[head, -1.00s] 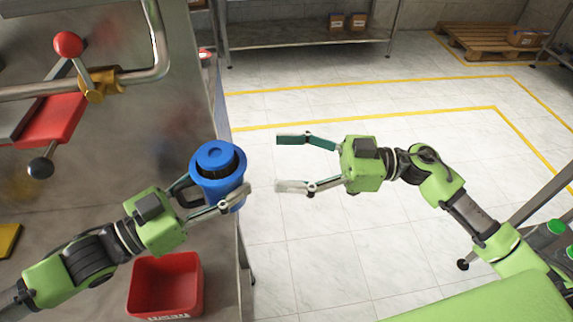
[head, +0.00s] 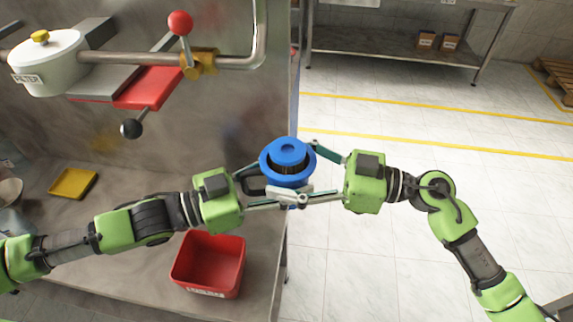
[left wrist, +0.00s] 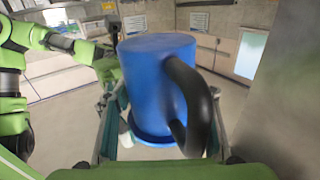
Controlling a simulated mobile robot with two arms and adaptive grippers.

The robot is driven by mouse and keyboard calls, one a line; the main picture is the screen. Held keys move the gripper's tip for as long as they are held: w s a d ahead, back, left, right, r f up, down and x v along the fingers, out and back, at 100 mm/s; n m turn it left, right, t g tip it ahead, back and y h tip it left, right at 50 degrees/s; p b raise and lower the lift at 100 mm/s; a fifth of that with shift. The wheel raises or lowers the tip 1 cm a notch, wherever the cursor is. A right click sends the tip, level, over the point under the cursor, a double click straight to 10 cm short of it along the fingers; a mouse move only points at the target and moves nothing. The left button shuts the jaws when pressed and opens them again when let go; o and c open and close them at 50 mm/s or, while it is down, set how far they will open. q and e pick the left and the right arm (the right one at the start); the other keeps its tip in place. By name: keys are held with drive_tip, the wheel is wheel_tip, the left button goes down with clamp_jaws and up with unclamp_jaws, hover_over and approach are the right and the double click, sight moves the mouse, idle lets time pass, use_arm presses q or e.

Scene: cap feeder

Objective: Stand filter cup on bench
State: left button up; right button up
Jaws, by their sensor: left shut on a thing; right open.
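The blue filter cup (head: 287,158) with a dark inside is in the middle of the head view, held in the air near the bench's right edge. My left gripper (head: 275,182) is shut on it from the left. In the left wrist view, the blue cup (left wrist: 155,85) fills the middle and its black handle (left wrist: 190,105) shows on the right. My right gripper (head: 295,169) is open, with its fingers on either side of the cup from the right; contact is unclear. The steel bench (head: 130,218) lies below and to the left.
A red bin (head: 208,265) stands on the bench below my left arm. A yellow tray (head: 73,183) and a white pot marked FILTER (head: 50,65) are at left. A red-knobbed lever (head: 180,24) stands at the back. Bare bench lies between tray and bin.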

drive_tip(key=shift+a, duration=0.15)
drive_tip(key=c, duration=1.3)
use_arm(q)
drive_tip(key=o, duration=1.3)
use_arm(e)
drive_tip(key=shift+c, duration=0.2)
